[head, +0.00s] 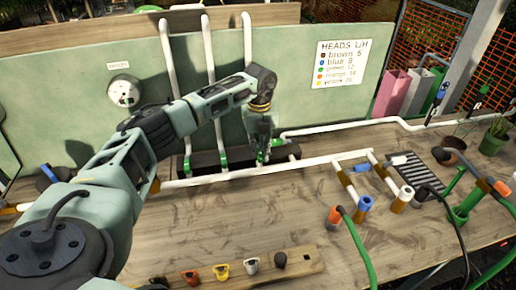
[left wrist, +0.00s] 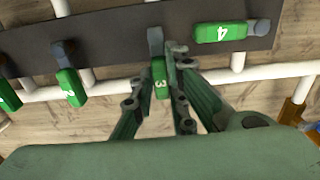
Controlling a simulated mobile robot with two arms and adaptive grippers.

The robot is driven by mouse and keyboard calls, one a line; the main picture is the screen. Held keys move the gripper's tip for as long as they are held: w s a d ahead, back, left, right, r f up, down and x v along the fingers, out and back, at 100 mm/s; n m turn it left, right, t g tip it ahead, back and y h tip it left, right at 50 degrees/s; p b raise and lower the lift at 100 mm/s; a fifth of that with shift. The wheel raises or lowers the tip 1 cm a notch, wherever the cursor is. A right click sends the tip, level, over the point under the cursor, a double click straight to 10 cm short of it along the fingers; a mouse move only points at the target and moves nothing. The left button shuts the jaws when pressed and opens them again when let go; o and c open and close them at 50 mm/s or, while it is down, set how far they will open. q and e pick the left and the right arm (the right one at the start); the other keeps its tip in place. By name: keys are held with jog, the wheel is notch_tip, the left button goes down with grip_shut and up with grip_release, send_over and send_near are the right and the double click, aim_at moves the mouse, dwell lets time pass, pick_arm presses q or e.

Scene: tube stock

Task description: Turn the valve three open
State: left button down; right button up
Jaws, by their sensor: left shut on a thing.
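The valve three handle is a green lever marked 3 (left wrist: 160,80), in the middle of the left wrist view. It points across the black manifold bar (left wrist: 110,52), toward the white pipe. My left gripper (left wrist: 158,88) has its fingers on both sides of this lever and is shut on it. In the head view, my left gripper (head: 259,138) reaches down to the manifold (head: 207,159) and hides the lever. The lever marked 4 (left wrist: 218,33) lies along the bar, to the right. The lever marked 2 (left wrist: 71,87) is to the left. My right gripper is out of view.
White pipes (head: 167,70) rise behind the manifold against a green board (head: 280,80). A sign (head: 340,63) lists heads. Pipe fittings (head: 365,203) and hoses (head: 357,245) stand at the right of the bench. A wooden rack (head: 300,262) with coloured pieces lies in front.

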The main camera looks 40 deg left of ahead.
aim_at(259, 151)
pick_arm(q)
jog(key=shift+w+r, duration=0.2)
jog(key=c, duration=2)
grip_release()
jog(key=shift+c, duration=0.2)
jog(key=o, duration=0.3)
jog(key=shift+s+f, duration=0.1)
notch_tip(259, 151, up, 12)
